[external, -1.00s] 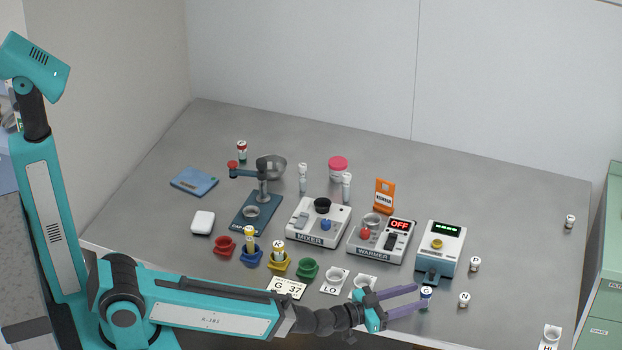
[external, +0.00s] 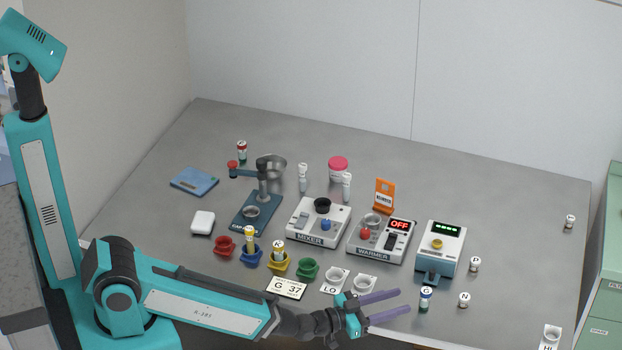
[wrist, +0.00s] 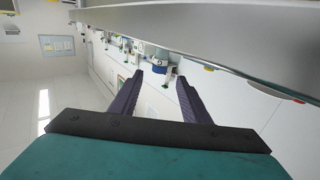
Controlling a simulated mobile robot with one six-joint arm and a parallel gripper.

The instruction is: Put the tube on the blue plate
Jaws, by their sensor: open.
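A tube with a white cap marked G (external: 425,300), with blue and green on its body, stands upright on the table near its front edge. My gripper (external: 403,302) is open and empty just left of it, with its purple fingers pointing at it and a small gap between. In the wrist view my gripper (wrist: 158,80) shows open fingers with nothing clasped between them; a pale object with a blue band (wrist: 162,70) lies beyond, too small to identify surely. A flat blue plate (external: 194,181) lies at the back left of the table, with nothing tall on it.
Vials marked P (external: 475,264) and N (external: 464,300) stand to the right of the tube. The warmer (external: 373,249), mixer (external: 306,229) and a teal-based device (external: 440,250) stand behind. Coloured holders, including a green one (external: 308,269), and a G 37 card (external: 287,288) are left.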

